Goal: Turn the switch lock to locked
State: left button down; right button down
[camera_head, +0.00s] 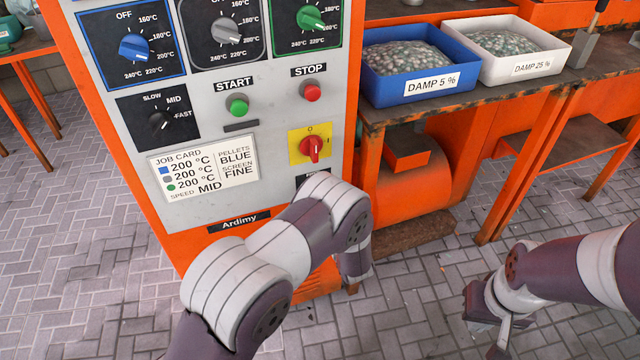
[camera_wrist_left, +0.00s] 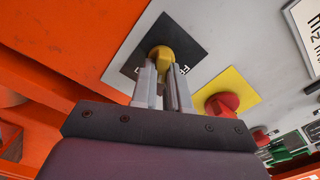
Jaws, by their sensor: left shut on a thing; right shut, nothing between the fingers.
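The switch lock shows in the left wrist view as a yellow knob (camera_wrist_left: 160,53) on a black plate (camera_wrist_left: 175,32) with white lettering, mostly unreadable here. My left gripper (camera_wrist_left: 161,75) is shut on the yellow knob, one finger on each side. I cannot tell which position the knob points to. In the head view, my left forearm and wrist hide the lock; only a sliver of a black plate shows above the wrist. My right gripper (camera_head: 486,322) is shut and empty, low over the floor at right.
A red rotary switch on a yellow plate (camera_head: 297,152) sits right beside the lock; it also shows in the wrist view (camera_wrist_left: 238,88). Above are green START (camera_head: 238,106) and red STOP (camera_head: 312,91) buttons. A blue bin (camera_head: 408,92) and white bin (camera_head: 500,72) stand on the bench at right.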

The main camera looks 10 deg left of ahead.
pick_arm(q)
jog(key=shift+w+r+m+p, duration=0.1)
jog(key=shift+m+p, duration=0.6)
jog(key=shift+m, duration=0.65)
jog(key=shift+w+r+m+p, duration=0.1)
jog(key=shift+m+p, duration=0.6)
jog(key=shift+m, duration=0.65)
jog(key=c, duration=1.2)
grip_release()
jog(key=shift+c, duration=0.2)
jog(key=shift+o, duration=0.6)
jog(key=shift+s, duration=0.15)
jog(key=shift+f, duration=0.15)
jog(key=shift+f+m, duration=0.2)
jog(key=shift+m, duration=0.1)
jog(key=shift+s, duration=0.15)
